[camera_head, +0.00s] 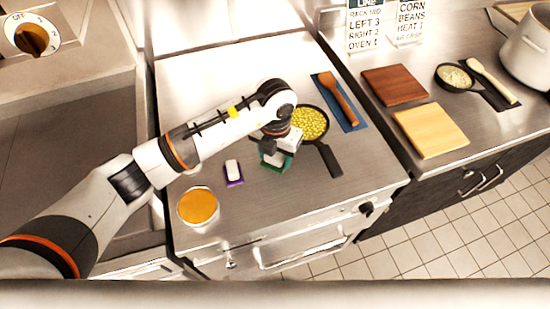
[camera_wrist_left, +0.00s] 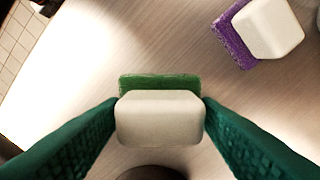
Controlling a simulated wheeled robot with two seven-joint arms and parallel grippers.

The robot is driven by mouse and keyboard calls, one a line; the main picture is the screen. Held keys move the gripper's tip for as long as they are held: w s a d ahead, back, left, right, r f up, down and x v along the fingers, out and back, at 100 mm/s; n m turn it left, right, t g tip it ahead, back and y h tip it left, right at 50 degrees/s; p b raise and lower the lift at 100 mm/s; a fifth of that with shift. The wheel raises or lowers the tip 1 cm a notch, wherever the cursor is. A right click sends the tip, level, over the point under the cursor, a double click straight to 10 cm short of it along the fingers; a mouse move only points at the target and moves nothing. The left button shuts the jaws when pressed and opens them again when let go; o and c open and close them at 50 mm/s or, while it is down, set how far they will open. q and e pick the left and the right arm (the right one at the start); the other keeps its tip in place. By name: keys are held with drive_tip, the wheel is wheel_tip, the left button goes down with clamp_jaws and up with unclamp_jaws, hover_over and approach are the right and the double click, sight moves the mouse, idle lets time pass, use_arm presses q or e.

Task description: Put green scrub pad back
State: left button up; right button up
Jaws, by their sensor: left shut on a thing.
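The green scrub pad (camera_wrist_left: 160,83) has a pale block-shaped grip on top and sits between the green fingers of my left gripper (camera_wrist_left: 160,122) in the left wrist view. The fingers are shut on its two sides. In the head view my left gripper (camera_head: 275,160) is low over the steel counter, left of the pan; the arm and fingers mostly hide the pad there. I cannot tell whether the pad touches the counter. A purple scrub pad (camera_head: 235,182) with a white grip lies to the left; it also shows in the left wrist view (camera_wrist_left: 232,42). My right gripper is out of view.
A black pan (camera_head: 310,123) of yellow food stands close right of my gripper, handle toward the front. An orange-filled round container (camera_head: 198,206) is at front left. A wooden utensil (camera_head: 338,96) lies on a blue mat behind. The counter's back left is clear.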

sight(275, 162)
use_arm(q)
wheel_tip(275, 162, down, 2)
drive_tip(key=shift+f+p, duration=0.2)
drive_tip(key=shift+p, duration=0.2)
drive_tip(key=shift+f, duration=0.35)
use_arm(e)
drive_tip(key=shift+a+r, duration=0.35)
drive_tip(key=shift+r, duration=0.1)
use_arm(q)
drive_tip(key=shift+f, duration=0.1)
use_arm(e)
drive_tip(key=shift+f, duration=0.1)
use_arm(q)
drive_tip(key=o, duration=0.5)
drive_tip(key=shift+f, duration=0.1)
drive_tip(key=o, duration=0.5)
drive_tip(key=shift+c, duration=0.2)
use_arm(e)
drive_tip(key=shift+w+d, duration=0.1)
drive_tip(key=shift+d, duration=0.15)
